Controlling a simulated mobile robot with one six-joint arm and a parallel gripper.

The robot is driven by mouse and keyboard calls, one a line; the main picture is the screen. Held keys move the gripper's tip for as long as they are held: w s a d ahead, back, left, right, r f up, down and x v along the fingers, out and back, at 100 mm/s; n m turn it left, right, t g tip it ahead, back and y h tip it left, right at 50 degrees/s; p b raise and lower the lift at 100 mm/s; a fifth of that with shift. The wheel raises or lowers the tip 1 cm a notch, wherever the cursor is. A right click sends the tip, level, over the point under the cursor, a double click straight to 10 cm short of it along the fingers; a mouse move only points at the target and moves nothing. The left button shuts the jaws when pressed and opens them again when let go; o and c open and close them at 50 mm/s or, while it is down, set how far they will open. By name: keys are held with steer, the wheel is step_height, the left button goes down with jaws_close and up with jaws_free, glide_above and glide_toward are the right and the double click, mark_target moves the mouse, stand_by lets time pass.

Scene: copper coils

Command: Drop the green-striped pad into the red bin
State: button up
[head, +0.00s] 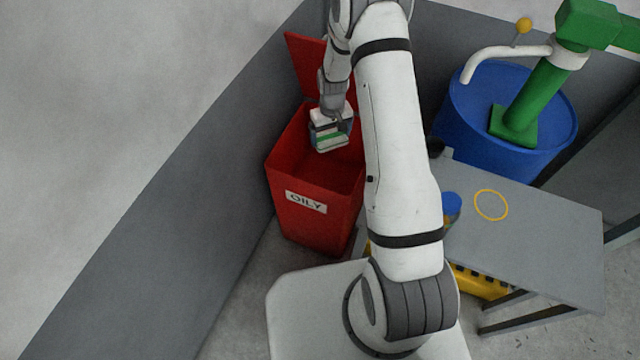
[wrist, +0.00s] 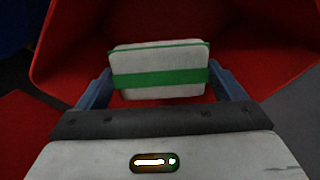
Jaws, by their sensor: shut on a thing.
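The green-striped pad (wrist: 160,58) is pale with a green band across it. My gripper (wrist: 160,88) is shut on the pad, with one blue-grey finger at each side. In the head view the pad (head: 330,133) hangs from my gripper (head: 331,130) over the mouth of the red bin. The red bin (head: 292,206) stands left of my arm, with an "OILY" label on its front and its lid raised at the back. In the wrist view the red bin (wrist: 75,50) surrounds the pad from behind. My arm hides part of the bin's right side.
A grey wall (head: 190,180) runs close along the bin's left. To the right stand a grey table (head: 550,230) with a yellow ring mark (head: 491,205), a blue-capped container (head: 451,203), and a blue drum (head: 465,125) with a green pump (head: 535,100).

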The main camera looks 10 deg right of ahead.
steer(key=o, duration=0.8)
steer(key=shift+c, duration=0.2)
steer(key=shift+r+p, duration=0.35)
steer(key=shift+r, duration=3.6)
steer(key=shift+r, duration=0.1)
